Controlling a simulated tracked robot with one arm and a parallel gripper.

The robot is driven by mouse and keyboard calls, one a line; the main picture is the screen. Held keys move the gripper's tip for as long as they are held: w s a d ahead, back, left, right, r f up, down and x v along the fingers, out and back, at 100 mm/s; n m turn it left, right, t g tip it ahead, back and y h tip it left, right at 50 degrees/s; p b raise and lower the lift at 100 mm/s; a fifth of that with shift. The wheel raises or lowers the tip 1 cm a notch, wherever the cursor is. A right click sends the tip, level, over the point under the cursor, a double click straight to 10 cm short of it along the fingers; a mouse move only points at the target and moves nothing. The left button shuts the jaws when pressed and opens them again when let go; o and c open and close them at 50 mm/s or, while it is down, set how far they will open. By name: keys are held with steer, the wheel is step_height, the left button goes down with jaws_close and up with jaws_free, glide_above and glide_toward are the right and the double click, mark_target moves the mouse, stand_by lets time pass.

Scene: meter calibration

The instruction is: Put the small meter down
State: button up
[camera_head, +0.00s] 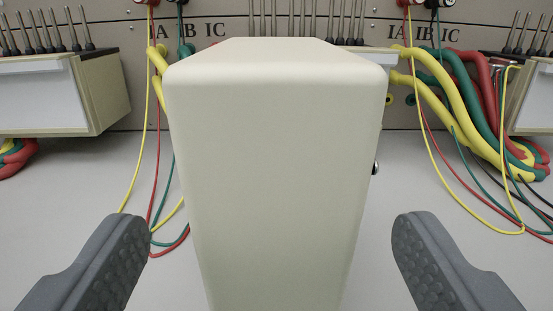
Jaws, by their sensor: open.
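The small meter, as I take the cream box (275,180) to be, stands upright in the middle of the view. Its plain back and top face me, and its front is hidden. My gripper (268,240) is open, with one dark grey finger on each side of the box. A gap shows between each finger and the box's sides. The box's lower end is cut off by the bottom edge of the view, so I cannot see its base.
A panel (225,60) marked IA, IB, IC with metal pins runs along the back. Other meters stand at left (60,95) and right (530,95). Yellow, green and red cables (460,100) hang at right, with thin wires (155,170) at left.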

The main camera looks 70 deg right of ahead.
steer(key=shift+x, duration=1.05)
steer(key=shift+b+x, duration=1.1)
steer(key=shift+x, duration=1.5)
steer(key=shift+s, duration=0.1)
steer(key=c, duration=1.5)
